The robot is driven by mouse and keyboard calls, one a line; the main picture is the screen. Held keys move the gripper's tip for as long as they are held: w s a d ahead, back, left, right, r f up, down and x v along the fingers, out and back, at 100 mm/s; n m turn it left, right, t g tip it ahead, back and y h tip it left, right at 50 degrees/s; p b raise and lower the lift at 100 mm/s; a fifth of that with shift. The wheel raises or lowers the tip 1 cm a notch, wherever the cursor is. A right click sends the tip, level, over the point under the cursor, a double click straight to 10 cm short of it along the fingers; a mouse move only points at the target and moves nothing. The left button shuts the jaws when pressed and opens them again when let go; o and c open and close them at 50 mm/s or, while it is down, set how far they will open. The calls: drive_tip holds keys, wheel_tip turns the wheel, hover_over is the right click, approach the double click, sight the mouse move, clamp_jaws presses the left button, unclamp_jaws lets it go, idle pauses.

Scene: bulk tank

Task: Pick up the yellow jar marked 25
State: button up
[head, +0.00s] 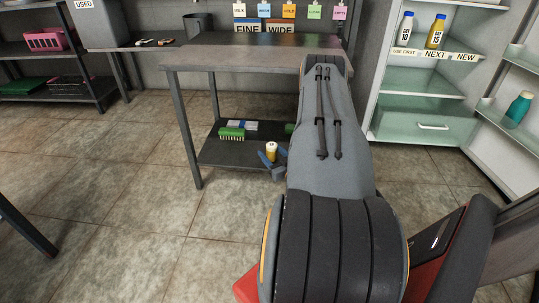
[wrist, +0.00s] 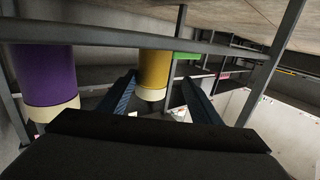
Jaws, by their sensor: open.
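The yellow jar (head: 271,155) with a pale lid stands on the low shelf (head: 222,155) under the table in the head view; its marking is too small to read. It also shows upside down in the wrist view (wrist: 155,70). My gripper (head: 271,163) is open, its blue fingers at the jar. In the wrist view the fingers (wrist: 158,80) lie on either side of the jar, with gaps visible. I cannot tell how deep the jar sits between them. A purple jar (wrist: 47,75) stands left of the fingers in the wrist view; my arm hides it in the head view.
A green brush (head: 232,134) and a blue and white box (head: 243,126) lie on the low shelf left of the jar. The tabletop (head: 240,58) and table legs (head: 190,130) enclose the space. The floor in front is clear. A cabinet (head: 425,120) stands right.

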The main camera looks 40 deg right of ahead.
sight(269, 144)
drive_tip(key=shift+w+d, duration=0.25)
drive_tip(key=shift+d, duration=0.4)
drive_tip(key=shift+w+d+b, duration=0.2)
drive_tip(key=shift+w+b, duration=0.1)
drive_tip(key=shift+b, duration=0.2)
drive_tip(key=b+x, duration=0.2)
drive_tip(key=x, duration=0.2)
drive_tip(key=shift+d+r, duration=0.1)
drive_tip(key=shift+r, duration=0.05)
drive_tip(key=c, duration=1.2)
drive_tip(key=shift+r, duration=0.1)
